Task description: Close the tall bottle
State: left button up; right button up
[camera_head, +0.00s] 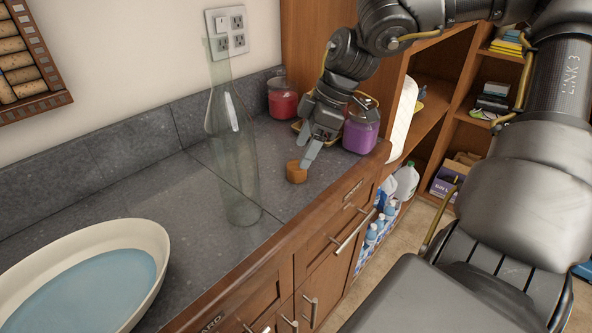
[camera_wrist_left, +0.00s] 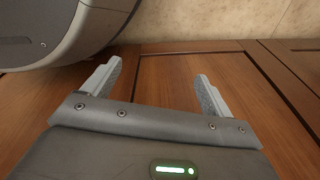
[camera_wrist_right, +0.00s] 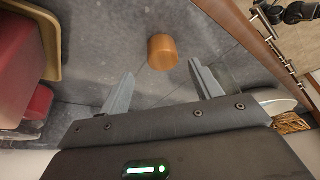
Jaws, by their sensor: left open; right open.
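The tall clear glass bottle (camera_head: 232,150) stands upright on the grey counter, its top uncovered. A short brown cork (camera_head: 296,172) sits on the counter to the right of the bottle. My right gripper (camera_head: 310,150) is open just above and behind the cork. In the right wrist view the cork (camera_wrist_right: 163,52) lies ahead of the open fingertips (camera_wrist_right: 163,82), in line with the gap, not gripped. My left gripper (camera_wrist_left: 158,82) is open and empty in front of brown wooden panels in the left wrist view. It does not show in the head view.
A white bowl of blue liquid (camera_head: 84,281) stands at the counter's left front. A red jar (camera_head: 283,100) and a purple jar (camera_head: 361,128) stand near my right gripper. The counter edge (camera_head: 290,226) runs close to the bottle and cork.

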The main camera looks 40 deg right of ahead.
aim_at(297, 171)
jog(key=shift+s+x, duration=0.2)
jog(key=shift+x, duration=2.4)
jog(key=shift+a, duration=0.15)
jog(key=c, duration=1)
